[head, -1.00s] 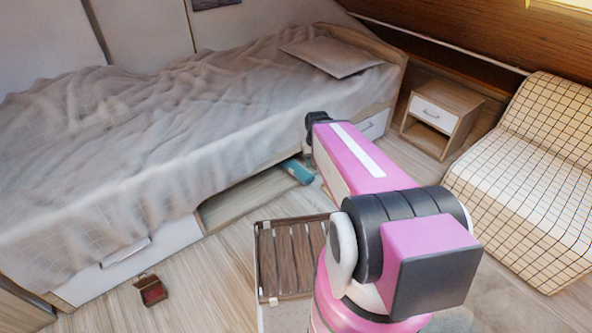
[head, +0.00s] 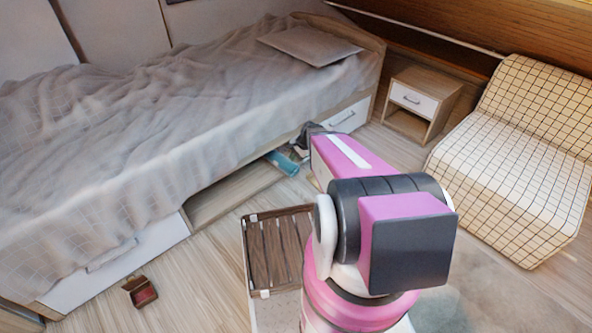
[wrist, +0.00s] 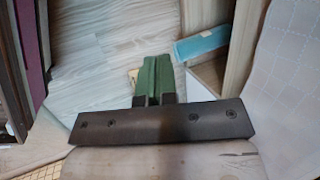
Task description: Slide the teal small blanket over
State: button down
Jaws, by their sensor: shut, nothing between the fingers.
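The teal small blanket (head: 281,163) is a folded, flat strip by the open drawer space under the bed. In the wrist view the blanket (wrist: 203,44) lies at upper right, against the edge of a pale wooden panel. My gripper (wrist: 157,60) has green fingers pressed together with nothing between them. In that view the fingertips are left of the blanket, with a visible gap. In the head view my gripper (head: 300,146) is beside the blanket's upper right end, partly hidden by my pink arm.
The bed (head: 150,130) with its rumpled grey cover fills the left. A slatted wooden crate (head: 277,245), a small red-lined box (head: 140,291), a nightstand (head: 423,98) and a checked chair (head: 510,165) stand around. Floor between is clear.

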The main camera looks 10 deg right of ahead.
aim_at(284, 160)
jog(key=w+d+f+m+t, duration=0.2)
jog(key=w+d+f+m, duration=0.2)
jog(key=f+m, duration=0.3)
jog(key=w+d+f+m+t, duration=0.1)
jog(key=w+d+f+m, duration=0.3)
jog(key=f, duration=0.5)
jog(key=w+d+f+m+t, duration=0.2)
jog(key=w+d+f+m, duration=0.15)
jog(key=f+m, duration=0.4)
jog(key=x, duration=0.3)
jog(key=r+x, duration=0.1)
jog(key=x, duration=0.3)
jog(key=w+x, duration=0.1)
jog(key=x, duration=0.3)
jog(key=shift+w+a, duration=0.2)
jog(key=shift+a, duration=0.1)
jog(key=shift+w+a+r, duration=0.1)
jog(key=shift+w+a, duration=0.2)
jog(key=shift+w, duration=0.1)
jog(key=w+a, duration=0.1)
jog(key=w, duration=0.2)
jog(key=w+a, duration=0.2)
jog(key=w, duration=0.1)
jog(key=w+a, duration=0.2)
jog(key=w, duration=0.1)
jog(key=shift+w+a, duration=0.2)
jog(key=shift+w, duration=0.1)
